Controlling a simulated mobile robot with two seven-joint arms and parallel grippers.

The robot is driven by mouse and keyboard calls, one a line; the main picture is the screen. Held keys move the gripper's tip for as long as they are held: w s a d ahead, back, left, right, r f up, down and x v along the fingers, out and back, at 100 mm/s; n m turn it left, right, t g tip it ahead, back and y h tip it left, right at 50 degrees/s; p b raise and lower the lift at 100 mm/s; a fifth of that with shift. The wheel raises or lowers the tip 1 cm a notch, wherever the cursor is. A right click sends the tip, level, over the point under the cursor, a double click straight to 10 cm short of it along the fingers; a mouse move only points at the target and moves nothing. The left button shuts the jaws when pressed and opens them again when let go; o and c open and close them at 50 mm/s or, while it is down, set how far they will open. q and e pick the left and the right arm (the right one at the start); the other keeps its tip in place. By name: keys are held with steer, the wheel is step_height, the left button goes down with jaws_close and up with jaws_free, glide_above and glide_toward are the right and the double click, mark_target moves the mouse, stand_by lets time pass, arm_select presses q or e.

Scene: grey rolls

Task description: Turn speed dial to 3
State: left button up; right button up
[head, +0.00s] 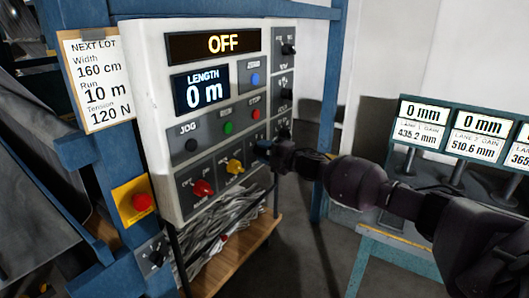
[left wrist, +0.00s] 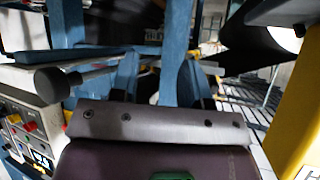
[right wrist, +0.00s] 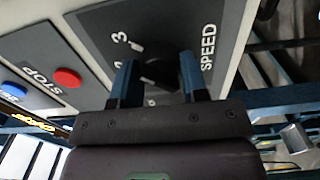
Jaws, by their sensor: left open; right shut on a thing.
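The speed dial (right wrist: 158,72) is a dark round knob on a grey plate marked SPEED in the right wrist view. A "3" and a white tick stand at its upper left; other numbers are partly covered. My right gripper (right wrist: 158,80) is shut on the dial, one finger on each side. Which number the dial points to cannot be told. In the head view my right gripper (head: 265,151) reaches the lower right of the white control panel (head: 150,75) and hides the dial. My left gripper (left wrist: 163,80) is open and empty, away from the panel.
The panel has an OFF display (head: 213,44), a LENGTH screen reading 0 m (head: 201,90), a red stop button (head: 256,114) and red (head: 202,188) and yellow (head: 234,166) knobs. A red emergency button (head: 142,202) is on the blue frame. Lane displays (head: 423,125) stand at right.

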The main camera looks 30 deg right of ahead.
steer(key=o, duration=0.9)
steer(key=shift+s, duration=0.1)
steer(key=b+v, duration=0.2)
steer(key=v, duration=0.8)
steer(key=shift+s+d, duration=0.15)
steer(key=shift+s, duration=0.15)
